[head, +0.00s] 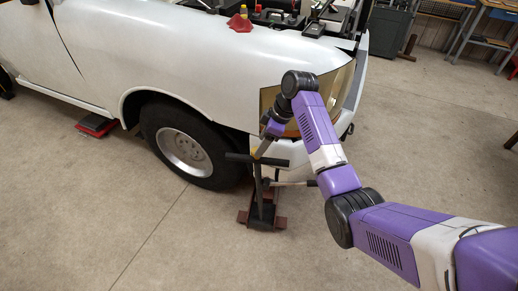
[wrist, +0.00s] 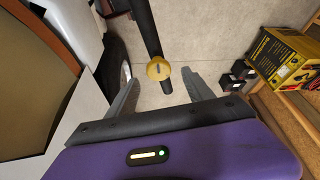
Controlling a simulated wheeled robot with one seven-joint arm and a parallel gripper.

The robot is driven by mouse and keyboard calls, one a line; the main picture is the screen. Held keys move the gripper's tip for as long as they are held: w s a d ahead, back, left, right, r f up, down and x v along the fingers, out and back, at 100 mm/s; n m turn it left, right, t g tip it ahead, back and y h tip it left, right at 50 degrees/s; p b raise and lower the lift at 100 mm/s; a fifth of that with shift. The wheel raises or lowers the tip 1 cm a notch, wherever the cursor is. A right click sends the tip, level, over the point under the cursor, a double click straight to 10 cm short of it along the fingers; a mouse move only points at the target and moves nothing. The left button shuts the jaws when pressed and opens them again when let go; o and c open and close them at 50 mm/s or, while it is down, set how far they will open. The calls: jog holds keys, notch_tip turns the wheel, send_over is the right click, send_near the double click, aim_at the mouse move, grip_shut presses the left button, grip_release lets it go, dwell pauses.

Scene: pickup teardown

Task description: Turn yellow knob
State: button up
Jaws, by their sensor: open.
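The yellow knob (wrist: 158,69) is a small round knob with a slot-like mark on its face. My gripper (wrist: 159,78) is open, with one finger to each side of the knob and a gap on both sides. I cannot tell from this view how far the knob is in depth. In the head view my arm reaches to the front corner of the white pickup, above the floor jack (head: 262,212) with its T-shaped handle. The knob is not clear there.
The white pickup (head: 200,50) stands close to my gripper, its front wheel (head: 185,150) left of the jack. A yellow box-shaped machine (wrist: 285,58) and small black boxes (wrist: 237,78) are at the right in the wrist view. The floor in front is clear.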

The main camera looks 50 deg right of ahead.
jog(key=shift+b+v, duration=0.3)
jog(key=shift+v, duration=1.7)
jog(key=w+d+r+m+t+h, duration=0.3)
jog(key=w+d+r+m+t, duration=0.15)
jog(key=w, duration=0.25)
jog(key=s+a+f+m+t+h+b, duration=0.25)
jog(key=s+a+m+t+h, duration=0.45)
jog(key=s+a, duration=0.9)
jog(key=s+a+n+y, duration=0.1)
jog(key=s+a+y, duration=0.1)
jog(key=s+a, duration=0.3)
jog(key=s+a+f+n+y+b, duration=0.1)
jog(key=s+a, duration=0.4)
jog(key=s, duration=0.8)
jog(key=s+a+f+n+y+b, duration=0.1)
jog(key=s+a+n+y, duration=0.2)
jog(key=s, duration=0.7)
jog(key=shift+a+y, duration=0.8)
jog(key=shift+a, duration=0.2)
